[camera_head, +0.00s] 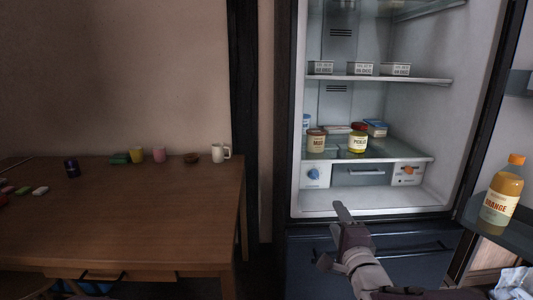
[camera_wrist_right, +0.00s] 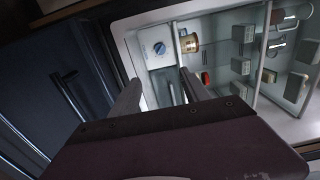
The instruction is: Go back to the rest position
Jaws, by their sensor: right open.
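My right gripper (camera_head: 338,228) is in front of the open fridge (camera_head: 342,204), low by its bottom edge in the head view. Its two fingers stand apart with nothing between them; in the right wrist view the right gripper (camera_wrist_right: 163,86) also shows empty. It points toward the fridge's lower compartment with the blue dial (camera_wrist_right: 159,48). My left gripper is in neither view.
A jar with a red lid (camera_head: 358,141) and a brown jar (camera_head: 316,141) stand on the lower glass shelf. An orange juice bottle (camera_head: 501,192) stands in the open door at right. A wooden table (camera_head: 130,212) with cups stands at left.

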